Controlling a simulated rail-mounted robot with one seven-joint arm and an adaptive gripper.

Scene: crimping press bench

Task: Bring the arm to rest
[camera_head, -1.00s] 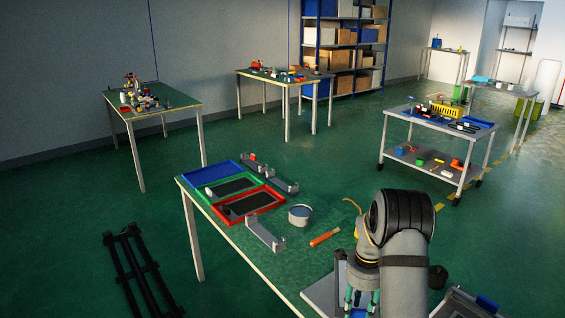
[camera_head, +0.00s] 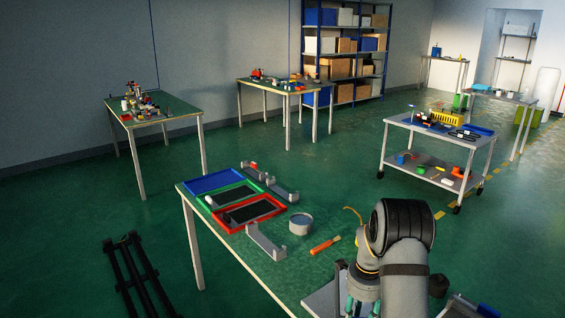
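My arm hangs at the lower right of the head view, bent over the near bench (camera_head: 225,250). My gripper (camera_head: 361,306) points down near the bottom edge, above or beside a grey plate (camera_head: 321,300) on the bench. Its teal fingers are cut off by the frame edge and partly covered by the arm. I cannot tell how far apart they are or whether they hold anything.
On the bench are a blue tray (camera_head: 211,182), a red tray (camera_head: 231,228), metal brackets (camera_head: 265,242), a round grey tin (camera_head: 301,223) and an orange-handled tool (camera_head: 322,247). A trolley (camera_head: 470,145) stands behind on the right. The green floor between the tables is clear.

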